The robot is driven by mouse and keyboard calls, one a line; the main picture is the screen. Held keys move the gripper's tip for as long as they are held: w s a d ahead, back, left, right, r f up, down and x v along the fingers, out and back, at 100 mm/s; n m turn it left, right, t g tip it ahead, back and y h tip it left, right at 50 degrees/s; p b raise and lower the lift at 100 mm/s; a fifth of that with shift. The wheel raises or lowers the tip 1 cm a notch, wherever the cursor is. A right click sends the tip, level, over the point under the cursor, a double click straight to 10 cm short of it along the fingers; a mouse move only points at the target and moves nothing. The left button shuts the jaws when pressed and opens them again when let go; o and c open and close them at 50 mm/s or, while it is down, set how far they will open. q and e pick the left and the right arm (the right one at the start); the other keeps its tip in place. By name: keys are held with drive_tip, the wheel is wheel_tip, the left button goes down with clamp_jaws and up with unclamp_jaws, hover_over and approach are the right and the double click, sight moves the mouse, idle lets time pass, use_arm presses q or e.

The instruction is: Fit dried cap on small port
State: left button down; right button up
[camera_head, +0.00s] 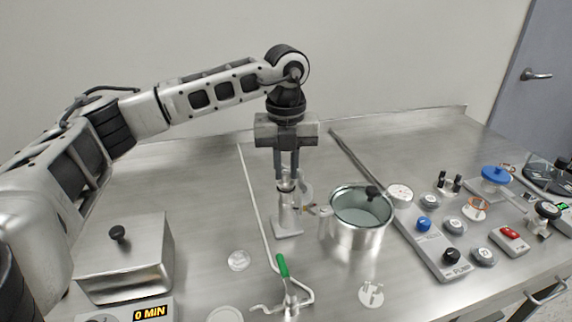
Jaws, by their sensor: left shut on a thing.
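My left gripper (287,182) points straight down at the middle of the table. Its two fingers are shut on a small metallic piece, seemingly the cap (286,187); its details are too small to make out. Directly below it stands a metal upright fitting (287,215) on a flat foot. I cannot tell whether the held piece touches the top of this fitting, or whether that is the small port. A round metal pot (357,232) with a clear lid stands just right of the fitting, with a small side fitting (325,212) on its left wall. My right gripper is out of view.
A lidded metal box (125,272) with a "0 MIN" display (151,312) stands at left. A green-handled valve (282,266) is in front. A pump panel (436,252), a gauge (400,194), a blue-topped part (495,174) and several small parts crowd the right side.

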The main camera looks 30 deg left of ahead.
use_arm(q)
drive_tip(key=shift+f, duration=0.45)
idle(0.5)
drive_tip(key=c, duration=1.3)
unclamp_jaws()
wheel_tip(320, 180, up, 16)
drive_tip(key=shift+r, duration=0.1)
